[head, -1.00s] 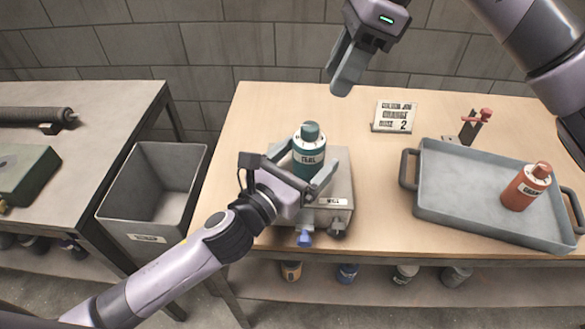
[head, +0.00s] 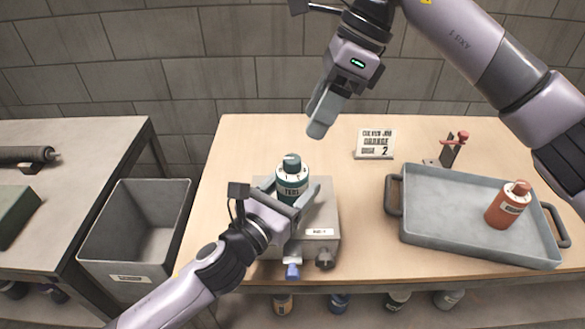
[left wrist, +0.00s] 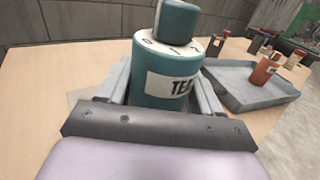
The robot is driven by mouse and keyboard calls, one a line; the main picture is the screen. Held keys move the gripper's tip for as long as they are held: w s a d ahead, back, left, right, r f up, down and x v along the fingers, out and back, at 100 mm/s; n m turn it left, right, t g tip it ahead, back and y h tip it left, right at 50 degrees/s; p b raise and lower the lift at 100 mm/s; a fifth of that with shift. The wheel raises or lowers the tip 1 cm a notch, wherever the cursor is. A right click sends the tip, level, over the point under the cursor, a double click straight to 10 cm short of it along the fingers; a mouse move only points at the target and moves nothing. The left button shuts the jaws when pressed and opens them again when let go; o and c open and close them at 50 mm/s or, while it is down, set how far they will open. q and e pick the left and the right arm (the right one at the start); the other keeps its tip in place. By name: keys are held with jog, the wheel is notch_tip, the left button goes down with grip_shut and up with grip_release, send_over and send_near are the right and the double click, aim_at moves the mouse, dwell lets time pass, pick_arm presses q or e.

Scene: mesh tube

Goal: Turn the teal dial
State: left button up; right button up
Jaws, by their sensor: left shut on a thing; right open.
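The teal bottle (head: 290,188) stands upright on a grey box-shaped base (head: 325,215) on the wooden table. Its teal dial (head: 292,163) sits on top above a white ring with marks; the dial also shows in the left wrist view (left wrist: 178,20). My left gripper (head: 300,203) is shut around the bottle's body, with one finger on each side, below the dial. The label is partly hidden. My right gripper (head: 320,118) is open and empty, above and slightly right of the dial, apart from it.
A grey tray (head: 480,243) at right holds an orange bottle (head: 508,205). A sign (head: 375,143) and a red-handled tool (head: 452,150) stand behind it. A grey bin (head: 135,225) is left of the table. Blue and dark knobs front the base.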

notch_tip(320, 180, down, 4)
jog(key=s+m+g+y, duration=0.2)
jog(key=m+y, duration=0.2)
jog(key=m, duration=0.3)
jog(key=m+t+y, duration=0.3)
jog(key=m+y, duration=0.6)
jog(key=m, duration=1.9)
send_near(293, 158)
jog(key=a, duration=1)
jog(key=shift+f, duration=0.4)
jog(key=c, duration=1)
